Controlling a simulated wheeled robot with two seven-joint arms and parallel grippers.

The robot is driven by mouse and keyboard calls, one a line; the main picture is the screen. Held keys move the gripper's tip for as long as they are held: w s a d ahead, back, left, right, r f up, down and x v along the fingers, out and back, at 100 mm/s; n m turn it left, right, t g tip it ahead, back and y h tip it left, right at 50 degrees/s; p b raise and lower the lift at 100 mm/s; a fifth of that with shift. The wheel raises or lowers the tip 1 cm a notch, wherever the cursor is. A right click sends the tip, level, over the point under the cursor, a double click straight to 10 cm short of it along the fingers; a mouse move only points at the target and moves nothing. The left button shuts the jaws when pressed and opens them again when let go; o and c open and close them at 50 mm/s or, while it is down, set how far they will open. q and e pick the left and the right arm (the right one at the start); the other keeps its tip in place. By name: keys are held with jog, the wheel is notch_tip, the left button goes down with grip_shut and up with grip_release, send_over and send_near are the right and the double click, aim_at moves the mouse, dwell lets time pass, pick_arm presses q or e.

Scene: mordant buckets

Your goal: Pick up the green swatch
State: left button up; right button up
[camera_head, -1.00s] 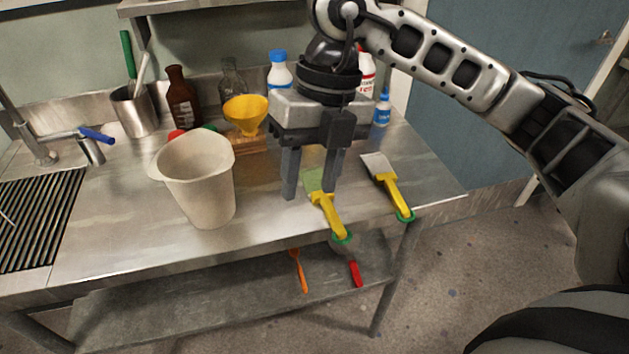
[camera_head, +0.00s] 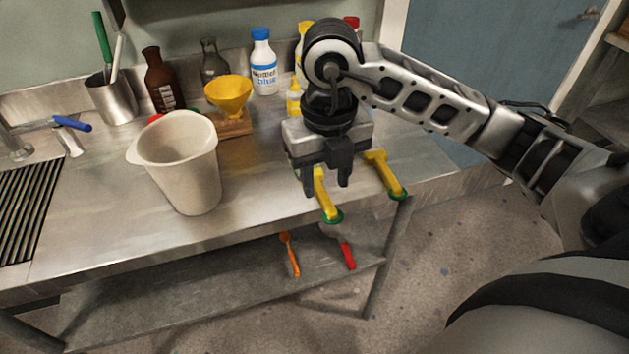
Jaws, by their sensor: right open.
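The green swatch appears as a yellow-handled piece (camera_head: 327,203) with a green ring at its lower end, lying at the table's front edge. Its pale green head is hidden behind my right gripper (camera_head: 326,189). My right gripper is open and points down over the swatch. One finger is on each side of the yellow handle in the picture; I cannot tell whether they touch it. My left gripper is out of view.
A white bucket (camera_head: 180,170) stands on the steel table (camera_head: 110,225) left of the gripper. Behind are a yellow funnel (camera_head: 228,95), a brown bottle (camera_head: 160,80), a blue-capped bottle (camera_head: 263,65) and a metal cup (camera_head: 110,98). A lower shelf (camera_head: 220,285) holds orange and red-handled tools.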

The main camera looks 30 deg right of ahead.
aim_at(328, 203)
jog(key=f, duration=0.4)
jog(key=shift+s, duration=0.35)
grip_shut()
jog(key=shift+r, duration=0.1)
